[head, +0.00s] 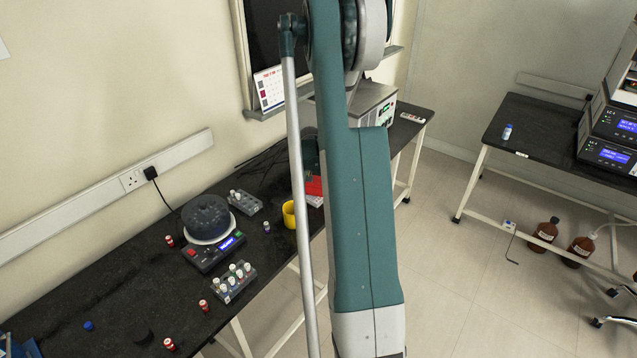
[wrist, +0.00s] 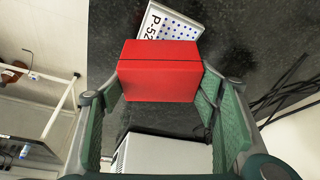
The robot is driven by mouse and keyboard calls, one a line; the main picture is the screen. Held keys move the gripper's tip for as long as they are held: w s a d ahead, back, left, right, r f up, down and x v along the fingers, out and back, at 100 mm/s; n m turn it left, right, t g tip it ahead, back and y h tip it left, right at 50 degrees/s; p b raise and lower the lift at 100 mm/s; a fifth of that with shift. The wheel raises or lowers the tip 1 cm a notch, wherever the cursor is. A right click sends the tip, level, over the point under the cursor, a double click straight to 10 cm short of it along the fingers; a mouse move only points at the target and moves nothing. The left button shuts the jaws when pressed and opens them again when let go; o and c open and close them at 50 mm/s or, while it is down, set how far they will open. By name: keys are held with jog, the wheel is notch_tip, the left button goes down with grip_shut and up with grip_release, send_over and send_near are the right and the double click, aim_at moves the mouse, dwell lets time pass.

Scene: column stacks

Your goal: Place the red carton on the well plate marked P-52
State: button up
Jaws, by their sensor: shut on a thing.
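The red carton (wrist: 160,80) is between the fingers of my gripper (wrist: 163,92) in the wrist view. The gripper is shut on it, with one finger at each side. The well plate marked P-52 (wrist: 182,27) lies on the black bench top, just beyond the carton's upper edge in that view. The plate is white with blue wells, and the carton hides part of it. I cannot tell whether the carton touches the plate. In the head view a red surface (head: 314,186) shows beside my arm, which hides most of the gripper area.
A pale instrument (wrist: 165,155) stands near my gripper, and black cables (wrist: 285,95) lie to the right. The head view shows a yellow cup (head: 289,214), vial racks (head: 233,282), a round device (head: 206,218) and loose red-capped vials (head: 204,306) on the bench.

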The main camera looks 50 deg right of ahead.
jog(key=shift+f, duration=0.2)
jog(key=o, duration=0.9)
jog(key=shift+r, duration=0.3)
jog(key=shift+p+v, duration=0.45)
jog(key=shift+v, duration=5.5)
jog(key=shift+s+f, duration=0.1)
jog(key=shift+a, duration=0.1)
